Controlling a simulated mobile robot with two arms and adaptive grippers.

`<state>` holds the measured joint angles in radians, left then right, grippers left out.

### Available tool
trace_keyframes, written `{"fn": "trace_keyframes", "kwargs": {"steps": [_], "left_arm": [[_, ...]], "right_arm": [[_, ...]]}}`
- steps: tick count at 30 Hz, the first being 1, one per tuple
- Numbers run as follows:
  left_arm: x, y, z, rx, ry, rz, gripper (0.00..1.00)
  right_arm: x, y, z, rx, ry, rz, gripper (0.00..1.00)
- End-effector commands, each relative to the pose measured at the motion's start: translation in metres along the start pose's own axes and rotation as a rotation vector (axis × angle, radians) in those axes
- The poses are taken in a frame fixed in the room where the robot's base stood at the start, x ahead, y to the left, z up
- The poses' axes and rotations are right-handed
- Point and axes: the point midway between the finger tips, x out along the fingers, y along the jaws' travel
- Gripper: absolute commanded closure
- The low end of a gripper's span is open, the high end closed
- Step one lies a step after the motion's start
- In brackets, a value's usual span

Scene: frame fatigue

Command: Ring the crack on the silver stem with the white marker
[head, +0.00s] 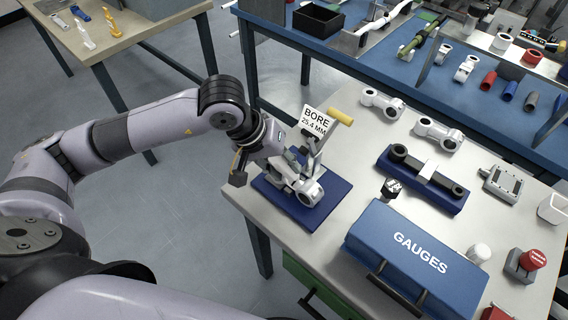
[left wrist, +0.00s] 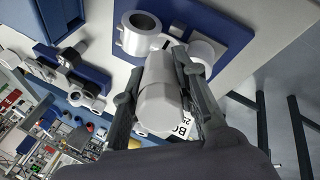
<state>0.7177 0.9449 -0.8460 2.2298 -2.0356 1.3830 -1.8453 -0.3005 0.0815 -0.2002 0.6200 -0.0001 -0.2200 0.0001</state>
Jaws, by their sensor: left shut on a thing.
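My left gripper (head: 300,165) is over the blue pad (head: 335,207) at the near left of the table. It is shut on a pale grey-white, thick, rounded thing (left wrist: 160,92), which fills the middle of the left wrist view between the two dark fingers (left wrist: 158,85). I cannot tell whether this is the white marker. A silver part with a ring end (head: 311,194) lies on the pad just under the gripper; its ring shows in the left wrist view (left wrist: 133,40). The gripper partly hides it, and I cannot make out a crack. My right gripper is not in view.
A card reading "BORE 25.4 MM" (head: 315,122) and a yellow-handled tool (head: 341,117) stand behind the gripper. Two silver link parts (head: 383,102) (head: 438,134) lie farther back. A blue GAUGES case (head: 418,255) and a blue tray with a dark bar (head: 450,200) are to the right.

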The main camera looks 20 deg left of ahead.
Motion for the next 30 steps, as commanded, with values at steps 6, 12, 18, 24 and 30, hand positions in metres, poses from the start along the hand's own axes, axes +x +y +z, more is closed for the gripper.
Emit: {"fn": "trace_keyframes", "kwargs": {"steps": [6, 12, 18, 24, 30], "left_arm": [[0.0005, -0.0004, 0.0003, 0.000, -0.001, -0.001, 1.00], [0.0007, -0.0005, 0.0004, 0.000, -0.001, -0.001, 1.00], [0.0010, -0.0007, 0.0006, 0.000, -0.002, -0.001, 1.00], [0.0012, -0.0009, 0.0008, 0.000, -0.002, -0.002, 1.00], [0.0015, -0.0011, 0.0010, 0.000, -0.003, -0.002, 1.00]], "right_arm": [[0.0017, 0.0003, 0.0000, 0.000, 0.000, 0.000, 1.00], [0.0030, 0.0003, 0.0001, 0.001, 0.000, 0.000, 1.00], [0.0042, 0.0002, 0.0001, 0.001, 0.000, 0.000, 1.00], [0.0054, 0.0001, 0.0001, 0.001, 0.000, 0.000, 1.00], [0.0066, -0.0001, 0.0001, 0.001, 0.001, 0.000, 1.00]]}}
